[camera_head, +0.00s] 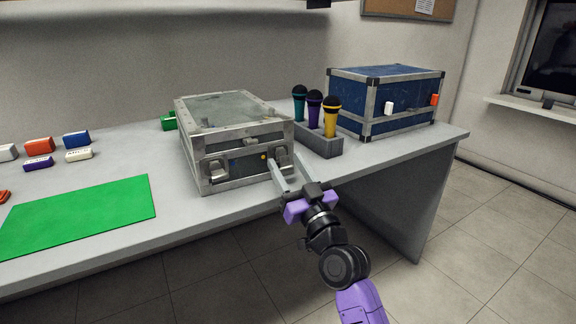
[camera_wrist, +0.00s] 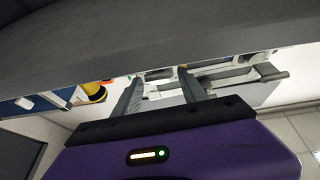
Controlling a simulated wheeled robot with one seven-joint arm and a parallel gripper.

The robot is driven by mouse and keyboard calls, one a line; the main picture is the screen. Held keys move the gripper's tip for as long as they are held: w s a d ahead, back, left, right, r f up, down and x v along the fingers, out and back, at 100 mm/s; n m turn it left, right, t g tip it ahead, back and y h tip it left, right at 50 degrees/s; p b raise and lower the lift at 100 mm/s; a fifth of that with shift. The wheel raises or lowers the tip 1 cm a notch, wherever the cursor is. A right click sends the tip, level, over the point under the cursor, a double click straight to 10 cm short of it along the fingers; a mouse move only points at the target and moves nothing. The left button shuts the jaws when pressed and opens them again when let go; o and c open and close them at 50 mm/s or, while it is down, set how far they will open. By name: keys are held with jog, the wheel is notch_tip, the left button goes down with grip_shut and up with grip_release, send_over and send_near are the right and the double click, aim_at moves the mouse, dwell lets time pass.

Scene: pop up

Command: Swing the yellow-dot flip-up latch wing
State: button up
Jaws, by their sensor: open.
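A grey metal-framed case (camera_head: 209,188) stands on the table in the head view. Its front has two latches, a left latch (camera_head: 215,170) and a right latch (camera_head: 282,157). The yellow dot (camera_head: 263,157) is on the front just left of the right latch, so that latch appears to be the marked one. My gripper (camera_head: 284,162) is open, with its fingers at the right latch, one to each side in the picture. I cannot tell whether they touch it. In the wrist view, the open fingers (camera_wrist: 160,76) reach towards the case's edge, and the latch wing between them is not clear.
A grey holder (camera_head: 322,146) with teal, purple and yellow microphones stands right of the case. A blue case (camera_head: 352,95) is behind it. A green mat (camera_head: 80,215) and several coloured blocks lie to the left. The table's front edge is below my gripper.

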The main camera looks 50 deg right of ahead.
grip_shut()
